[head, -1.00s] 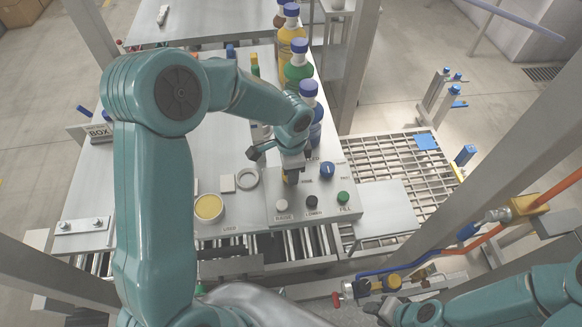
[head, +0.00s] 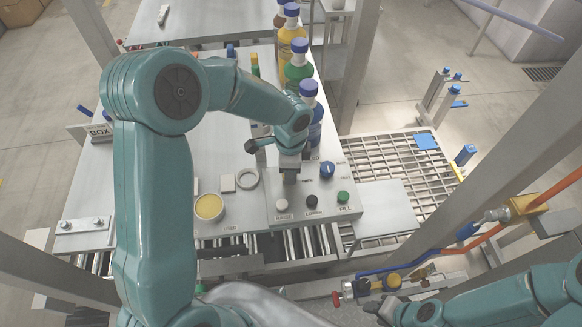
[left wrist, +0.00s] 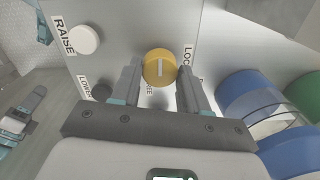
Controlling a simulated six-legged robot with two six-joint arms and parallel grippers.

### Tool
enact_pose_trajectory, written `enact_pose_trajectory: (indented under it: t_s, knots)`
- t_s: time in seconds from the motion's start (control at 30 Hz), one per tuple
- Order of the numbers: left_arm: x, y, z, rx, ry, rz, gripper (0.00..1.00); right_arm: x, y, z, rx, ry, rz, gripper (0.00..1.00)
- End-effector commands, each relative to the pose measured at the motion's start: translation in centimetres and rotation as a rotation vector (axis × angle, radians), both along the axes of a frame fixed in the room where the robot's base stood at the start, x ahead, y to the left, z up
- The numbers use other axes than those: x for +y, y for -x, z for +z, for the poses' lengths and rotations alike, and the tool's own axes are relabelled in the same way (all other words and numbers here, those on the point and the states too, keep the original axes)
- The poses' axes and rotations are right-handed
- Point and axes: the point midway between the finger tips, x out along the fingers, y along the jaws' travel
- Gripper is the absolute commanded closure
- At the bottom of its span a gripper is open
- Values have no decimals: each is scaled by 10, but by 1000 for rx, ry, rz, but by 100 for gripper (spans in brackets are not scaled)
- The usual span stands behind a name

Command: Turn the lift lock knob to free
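The lift lock knob (left wrist: 160,67) is a round yellow knob with a pale line, upright in the left wrist view. The LOCK label (left wrist: 188,57) is to its right and the FREE label (left wrist: 150,88) is below it, partly hidden. My left gripper (left wrist: 159,72) is open, with one finger on each side of the knob. I cannot tell whether the fingers touch it. In the head view my left gripper (head: 290,177) points down at the grey control panel (head: 262,215) and hides the knob. My right gripper (head: 388,312) is at the bottom right, its fingers unclear.
On the panel are a white RAISE button (head: 281,204), a black LOWER button (head: 311,201), a green FILL button (head: 343,197) and a blue knob (head: 327,169). A blue-capped bottle (head: 309,92) stands close behind.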

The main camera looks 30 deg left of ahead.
Motion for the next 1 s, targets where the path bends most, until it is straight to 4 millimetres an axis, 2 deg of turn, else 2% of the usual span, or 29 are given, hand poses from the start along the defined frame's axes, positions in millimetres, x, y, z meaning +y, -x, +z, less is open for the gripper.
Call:
enact_pose_trajectory:
  t_s: [0.03, 0.07, 0.33, 0.47, 0.57, 0.8, 1.0]
  knots:
    - [1, -1, 2, -5, 0, 1, 39, 0, 0, 1, 0, 0, 0, 57]
    - [1, -1, 2, -5, 0, 2, 33, 0, 0, 1, 0, 0, 0, 57]
    - [0, 0, 1, -2, 1, 2, 33, 0, 0, 0, 0, 0, 0, 57]
    - [0, -1, 10, -3, 0, 1, 33, 0, 0, 0, 0, 0, 0, 57]
    - [0, 0, 28, -6, 0, 3, 33, 0, 0, -1, 0, 0, 0, 57]
    - [-2, 1, 92, -9, 2, 3, 33, 0, 0, -4, 0, 0, 0, 57]
    - [-2, 3, 137, -7, 2, 2, 33, 0, 0, -4, 0, 0, 0, 57]
